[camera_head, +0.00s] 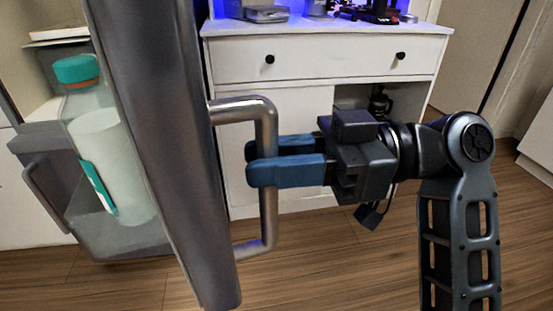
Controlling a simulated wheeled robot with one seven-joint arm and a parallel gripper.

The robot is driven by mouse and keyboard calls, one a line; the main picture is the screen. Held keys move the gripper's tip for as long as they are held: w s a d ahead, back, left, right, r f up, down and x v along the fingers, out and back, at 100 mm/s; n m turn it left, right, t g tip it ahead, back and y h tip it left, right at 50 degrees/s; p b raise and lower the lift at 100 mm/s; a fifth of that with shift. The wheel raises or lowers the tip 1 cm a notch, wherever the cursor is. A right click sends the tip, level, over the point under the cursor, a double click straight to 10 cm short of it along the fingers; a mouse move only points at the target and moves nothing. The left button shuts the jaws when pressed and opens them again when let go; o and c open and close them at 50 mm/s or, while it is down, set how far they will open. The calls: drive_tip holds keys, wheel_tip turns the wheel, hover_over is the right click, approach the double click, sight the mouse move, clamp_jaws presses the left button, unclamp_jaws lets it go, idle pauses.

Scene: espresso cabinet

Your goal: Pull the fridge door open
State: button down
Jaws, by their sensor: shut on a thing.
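The fridge door (165,120) is a dark grey panel standing open at the left, seen nearly edge-on. A metal bar handle (268,215) sticks out from its right side. My gripper (262,165) has blue fingers shut on the handle's upright bar, a little above its middle. The wrist and arm reach in from the right. The part of the bar between the fingers is hidden.
A milk bottle (108,150) with a teal cap sits in the door's inner bin. A grey drawer with a handle (45,195) is at far left. A white cabinet (330,65) stands behind. Wooden floor (340,270) is clear below the gripper.

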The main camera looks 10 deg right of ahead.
drive_tip(key=shift+w+d+r, duration=0.1)
drive_tip(key=shift+w+d, duration=0.1)
drive_tip(key=shift+w, duration=0.15)
drive_tip(key=c, duration=1)
unclamp_jaws()
drive_tip(key=shift+a, duration=0.1)
drive_tip(key=shift+s, duration=0.1)
drive_tip(key=shift+s+d+p, duration=0.15)
drive_tip(key=shift+d+p, duration=0.05)
drive_tip(key=shift+d, duration=1.75)
drive_tip(key=shift+s+d+p, duration=0.15)
drive_tip(key=shift+d, duration=1.8)
